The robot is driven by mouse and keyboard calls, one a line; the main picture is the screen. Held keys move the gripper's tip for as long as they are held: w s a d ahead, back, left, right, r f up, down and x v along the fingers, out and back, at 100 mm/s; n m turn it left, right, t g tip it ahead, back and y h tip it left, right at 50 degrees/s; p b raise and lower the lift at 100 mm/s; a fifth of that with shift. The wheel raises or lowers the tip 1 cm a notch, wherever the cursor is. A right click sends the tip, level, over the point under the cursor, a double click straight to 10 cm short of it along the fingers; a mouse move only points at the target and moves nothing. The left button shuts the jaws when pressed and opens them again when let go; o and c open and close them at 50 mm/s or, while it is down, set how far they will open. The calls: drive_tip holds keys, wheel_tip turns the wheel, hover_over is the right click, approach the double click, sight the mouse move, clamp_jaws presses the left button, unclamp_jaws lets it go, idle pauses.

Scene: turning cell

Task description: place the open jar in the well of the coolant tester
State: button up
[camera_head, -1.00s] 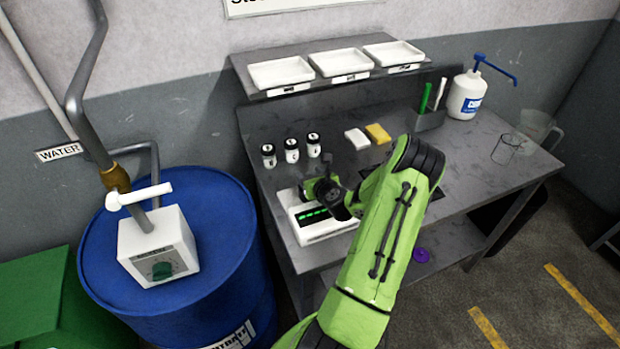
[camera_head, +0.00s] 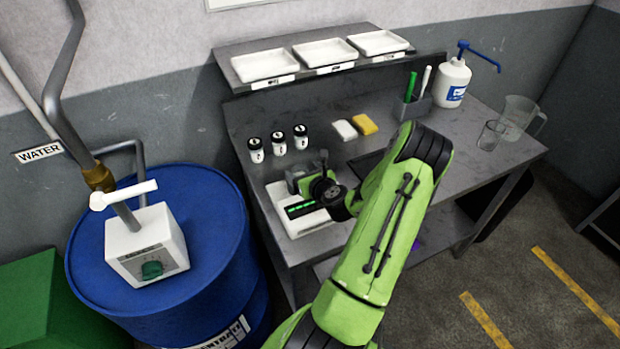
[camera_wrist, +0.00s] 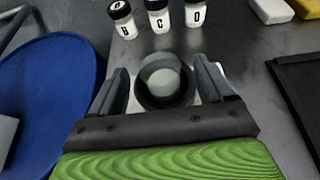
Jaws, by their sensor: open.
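The coolant tester (camera_head: 307,222) is a white box with a lit green display, on the left front of the bench. My gripper (camera_head: 300,178) is over its back part, and my wrist hides some of it. In the wrist view my gripper (camera_wrist: 160,82) is open, one finger on each side of a round grey rim with a pale inside. This looks like the open jar (camera_wrist: 166,78), upright inside or above a dark ring (camera_wrist: 150,102). I cannot tell whether it is fully seated, or whether the fingers touch it.
Several lettered jars with black lids, one of them jar C (camera_head: 279,143), stand behind the tester. A white block (camera_head: 344,130) and a yellow sponge (camera_head: 364,124) lie to their right. A blue drum (camera_head: 215,275) stands left of the bench. Glass beakers (camera_head: 490,135) stand far right.

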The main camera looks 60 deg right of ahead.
drive_tip(key=v, duration=0.7)
drive_tip(key=shift+s+b, duration=0.2)
drive_tip(key=shift+b, duration=0.2)
drive_tip(key=w+a+r+n+g+y, duration=0.1)
drive_tip(key=w+a+r+n+y, duration=0.2)
drive_tip(key=a+n, duration=0.55)
drive_tip(key=w+a+r+n+g+y, duration=0.1)
drive_tip(key=w+a+r+n+y, duration=0.1)
drive_tip(key=a+n, duration=0.65)
drive_tip(key=w+a+r+n+g+y, duration=0.2)
drive_tip(key=w+a+r+n+y, duration=0.1)
drive_tip(key=a+n, duration=0.55)
drive_tip(key=s+a+r+n, duration=0.3)
drive_tip(key=s+n, duration=0.2)
drive_tip(key=s+a+r+n+g, duration=0.1)
drive_tip(key=s+a+r+n, duration=0.2)
drive_tip(key=s+n, duration=0.3)
drive_tip(key=s+a+r+n+h, duration=0.1)
drive_tip(key=s+a+r+n, duration=0.2)
drive_tip(key=s+n, duration=0.2)
drive_tip(key=shift+s+a+r+n+g, duration=0.25)
drive_tip(key=shift+a+r+n+g, duration=0.05)
drive_tip(key=shift+a+n+g, duration=0.1)
drive_tip(key=shift+d, duration=0.1)
